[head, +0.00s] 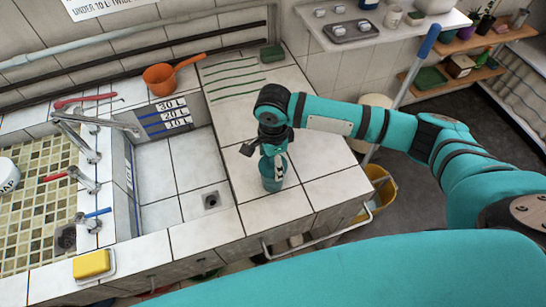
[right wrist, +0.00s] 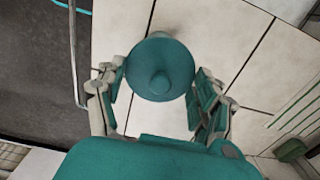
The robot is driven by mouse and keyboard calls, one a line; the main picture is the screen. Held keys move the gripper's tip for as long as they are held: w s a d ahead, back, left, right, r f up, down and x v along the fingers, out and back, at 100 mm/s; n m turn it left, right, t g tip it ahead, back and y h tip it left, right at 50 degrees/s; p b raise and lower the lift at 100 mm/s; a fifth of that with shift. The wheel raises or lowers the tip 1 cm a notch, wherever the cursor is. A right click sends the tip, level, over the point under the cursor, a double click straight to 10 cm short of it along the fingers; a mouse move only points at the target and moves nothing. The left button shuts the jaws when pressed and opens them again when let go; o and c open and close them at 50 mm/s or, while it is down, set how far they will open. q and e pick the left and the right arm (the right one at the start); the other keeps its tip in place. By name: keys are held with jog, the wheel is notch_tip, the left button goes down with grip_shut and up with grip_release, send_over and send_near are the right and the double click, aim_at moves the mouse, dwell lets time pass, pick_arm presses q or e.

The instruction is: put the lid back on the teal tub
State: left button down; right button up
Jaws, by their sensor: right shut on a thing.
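In the head view my right gripper (head: 273,155) points down over the tiled counter. A teal tub (head: 272,182) shows directly below the fingers, on the counter near its front edge. The fingers hide its top, so I cannot tell whether the lid touches the tub. My left gripper is not in view.
A sink basin with a drain (head: 210,200) lies to the left of the counter. An orange dipper (head: 160,80) and a green block (head: 271,53) lie farther back. A yellow sponge (head: 92,264) sits front left. A yellow bucket (head: 381,192) stands on the floor to the right.

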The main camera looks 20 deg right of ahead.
jog(key=p, duration=0.2)
jog(key=shift+r+p, duration=0.1)
jog(key=shift+p, duration=0.3)
dwell(1.9)
jog(key=shift+f+p, duration=0.25)
jog(key=shift+p, duration=0.45)
dwell(0.8)
jog(key=shift+p, duration=0.7)
dwell(0.4)
dwell(0.3)
jog(key=o, duration=1)
jog(key=shift+o, duration=0.4)
